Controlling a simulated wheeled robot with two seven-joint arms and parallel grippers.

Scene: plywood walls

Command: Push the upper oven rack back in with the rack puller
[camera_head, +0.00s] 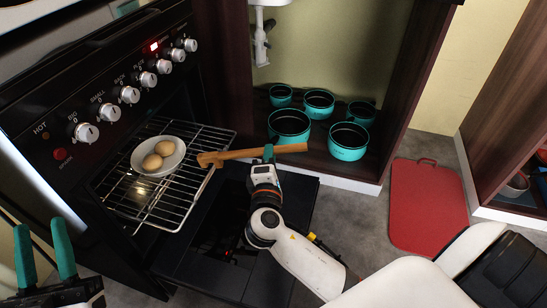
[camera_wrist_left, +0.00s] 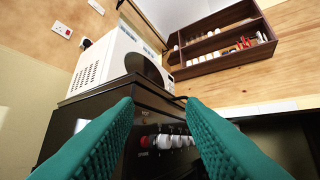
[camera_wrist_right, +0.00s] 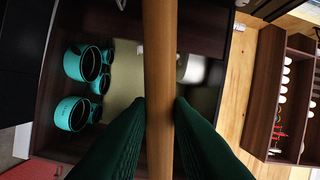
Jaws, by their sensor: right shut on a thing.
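The upper oven rack (camera_head: 213,140) is a wire grid sticking out of the open oven. A white bowl (camera_head: 176,159) with two brown eggs (camera_head: 158,155) stands on it. My right gripper (camera_head: 268,155) is shut on the wooden rack puller (camera_head: 240,154), which also runs upright through the right wrist view (camera_wrist_right: 160,70). The puller's notched end (camera_head: 208,159) lies at the rack's front edge in the head view; I cannot tell if they touch. My left gripper (camera_head: 45,255) is open and empty at the lower left, and its fingers also show in the left wrist view (camera_wrist_left: 160,125).
The open oven door (camera_head: 295,205) lies below the rack and my right arm. Several teal pots (camera_head: 289,125) stand in the cabinet behind. A red board (camera_head: 427,205) is on the right. A microwave (camera_wrist_left: 118,55) shows in the left wrist view.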

